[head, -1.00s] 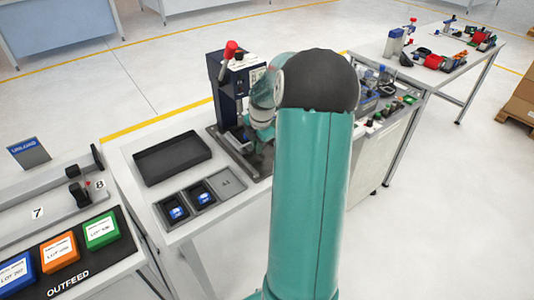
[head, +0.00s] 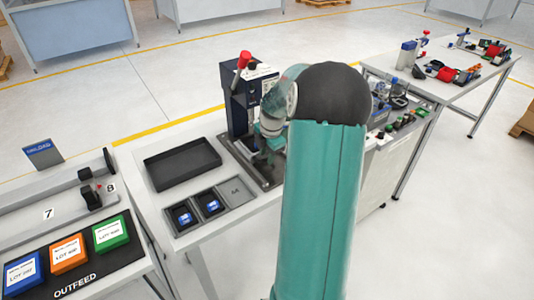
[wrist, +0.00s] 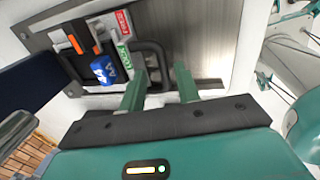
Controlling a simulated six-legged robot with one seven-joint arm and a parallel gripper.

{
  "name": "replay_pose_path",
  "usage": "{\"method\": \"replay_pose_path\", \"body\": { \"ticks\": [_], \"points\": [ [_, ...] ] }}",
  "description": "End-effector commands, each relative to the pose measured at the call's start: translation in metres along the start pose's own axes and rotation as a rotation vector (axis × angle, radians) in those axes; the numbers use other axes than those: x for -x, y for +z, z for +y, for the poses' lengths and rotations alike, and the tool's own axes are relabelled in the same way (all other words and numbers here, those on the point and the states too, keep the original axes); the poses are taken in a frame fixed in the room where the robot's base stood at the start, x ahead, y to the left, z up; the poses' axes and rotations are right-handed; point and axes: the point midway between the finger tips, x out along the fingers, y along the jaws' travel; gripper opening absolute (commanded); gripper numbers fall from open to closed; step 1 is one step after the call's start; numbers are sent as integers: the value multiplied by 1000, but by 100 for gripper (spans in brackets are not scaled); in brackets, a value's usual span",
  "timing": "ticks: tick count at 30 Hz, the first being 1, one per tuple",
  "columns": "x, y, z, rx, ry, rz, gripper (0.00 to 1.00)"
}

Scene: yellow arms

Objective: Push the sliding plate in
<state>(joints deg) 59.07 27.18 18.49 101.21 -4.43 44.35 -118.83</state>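In the wrist view, a dark handle loop (wrist: 152,48) stands at the edge of what looks like the sliding plate, next to a black fixture holding a blue part (wrist: 104,69). My gripper (wrist: 161,72) has its two green fingers apart, with the tips at the handle. I cannot tell whether they touch it. In the head view, the dark press (head: 240,105) with a red-knobbed lever (head: 243,60) stands on the table.
A black tray (head: 182,164) and a grey holder with two blue parts (head: 212,206) lie left of the press. The outfeed station (head: 75,270) with colored lot boxes is at far left. A second workbench (head: 440,80) stands at back right.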

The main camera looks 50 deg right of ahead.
Motion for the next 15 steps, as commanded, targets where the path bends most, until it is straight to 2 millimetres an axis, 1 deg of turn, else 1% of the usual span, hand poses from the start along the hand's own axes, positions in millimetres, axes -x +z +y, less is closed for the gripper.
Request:
{"method": "replay_pose_path", "body": {
  "ticks": [4,7,11,15],
  "points": [
    [9,1,0,0,1,-2,33],
    [24,1,0,0,2,-3,33],
    [52,0,0,-1,3,-3,33],
    [84,0,1,1,3,-4,33]
  ]
}}
